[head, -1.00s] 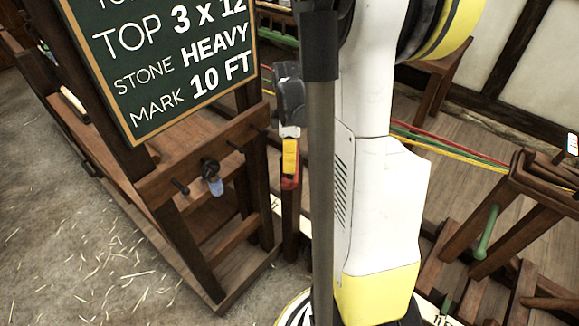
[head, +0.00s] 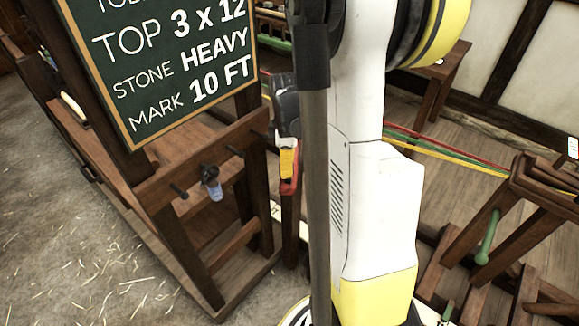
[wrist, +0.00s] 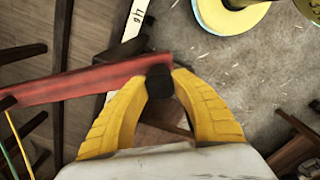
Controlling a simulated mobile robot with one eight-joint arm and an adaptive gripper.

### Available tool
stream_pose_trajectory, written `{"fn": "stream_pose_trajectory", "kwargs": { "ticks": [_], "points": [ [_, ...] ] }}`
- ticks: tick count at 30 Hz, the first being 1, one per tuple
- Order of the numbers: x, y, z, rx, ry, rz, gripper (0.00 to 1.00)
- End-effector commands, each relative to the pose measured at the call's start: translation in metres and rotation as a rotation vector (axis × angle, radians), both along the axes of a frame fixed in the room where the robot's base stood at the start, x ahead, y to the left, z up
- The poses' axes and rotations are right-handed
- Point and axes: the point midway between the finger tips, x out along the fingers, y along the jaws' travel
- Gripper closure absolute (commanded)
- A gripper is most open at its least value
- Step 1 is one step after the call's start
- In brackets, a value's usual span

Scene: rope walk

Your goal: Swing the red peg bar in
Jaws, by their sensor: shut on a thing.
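The red peg bar (wrist: 80,84) crosses the left half of the wrist view. Its dark end knob (wrist: 159,82) sits between the two yellow fingers of my gripper (wrist: 165,76), which are shut on it. In the head view my gripper (head: 288,160) points down just right of the wooden frame with pegs. A small red part of the peg bar (head: 288,187) shows under the fingers. The rest of the bar is hidden behind my arm there.
A wooden peg frame (head: 228,262) stands left of my gripper, below a green chalkboard (head: 165,60). A blue-tagged hook (head: 213,185) hangs from it. Coloured strands (head: 450,147) run right to a wooden stand (head: 540,190). Open straw-strewn floor (head: 70,260) lies at left.

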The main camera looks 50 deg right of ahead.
Motion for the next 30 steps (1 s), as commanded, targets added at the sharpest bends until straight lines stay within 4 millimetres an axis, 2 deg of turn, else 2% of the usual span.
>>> {"fn": "stream_pose_trajectory", "kwargs": {
  "ticks": [18,30],
  "points": [
    [0.042,0.024,-0.001,0.002,0.002,-0.383,1.0],
    [0.054,0.026,-0.001,0.002,0.002,-0.486,1.0]
  ]
}}
